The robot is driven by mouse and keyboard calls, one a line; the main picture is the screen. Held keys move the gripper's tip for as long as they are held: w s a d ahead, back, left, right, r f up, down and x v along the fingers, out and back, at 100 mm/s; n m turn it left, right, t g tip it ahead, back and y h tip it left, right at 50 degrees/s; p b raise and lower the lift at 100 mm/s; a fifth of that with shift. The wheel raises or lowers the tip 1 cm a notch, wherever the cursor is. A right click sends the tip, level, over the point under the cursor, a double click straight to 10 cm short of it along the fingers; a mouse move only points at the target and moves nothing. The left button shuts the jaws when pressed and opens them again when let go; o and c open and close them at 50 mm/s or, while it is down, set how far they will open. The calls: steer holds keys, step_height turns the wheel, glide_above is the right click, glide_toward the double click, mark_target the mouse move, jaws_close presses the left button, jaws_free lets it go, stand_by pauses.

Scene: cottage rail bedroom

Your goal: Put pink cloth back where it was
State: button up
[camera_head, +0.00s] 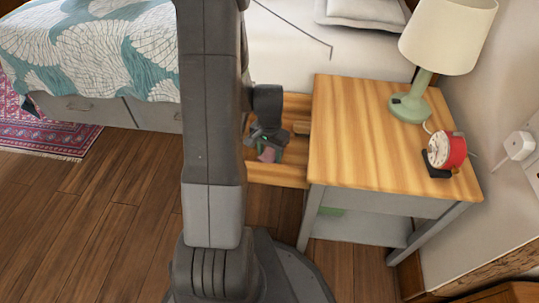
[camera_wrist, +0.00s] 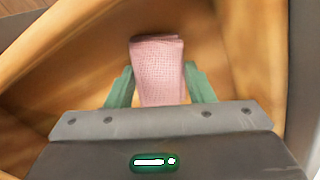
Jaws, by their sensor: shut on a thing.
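The pink cloth (camera_wrist: 158,70) is folded into a small block with a woven texture. It stands between the two green fingers of my gripper (camera_wrist: 160,88), which is shut on it. In the head view, the cloth (camera_head: 268,154) shows as a small pink patch under my gripper (camera_head: 270,150), over the open wooden drawer (camera_head: 276,174) of the nightstand. The drawer's wooden inside surrounds the cloth in the wrist view. I cannot tell whether the cloth touches the drawer floor. My arm hides the drawer's left part.
The nightstand (camera_head: 345,150) carries a green lamp (camera_head: 420,85) and a red alarm clock (camera_head: 447,150). The bed (camera_head: 100,50) stands behind. The wooden floor (camera_head: 90,220) at left is clear.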

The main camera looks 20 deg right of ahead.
mark_target(269, 152)
steer(key=shift+f, duration=0.2)
steer(key=o, duration=1.1)
steer(key=shift+f, duration=0.15)
step_height(269, 152, up, 12)
steer(key=p, duration=0.4)
steer(key=shift+r, duration=0.2)
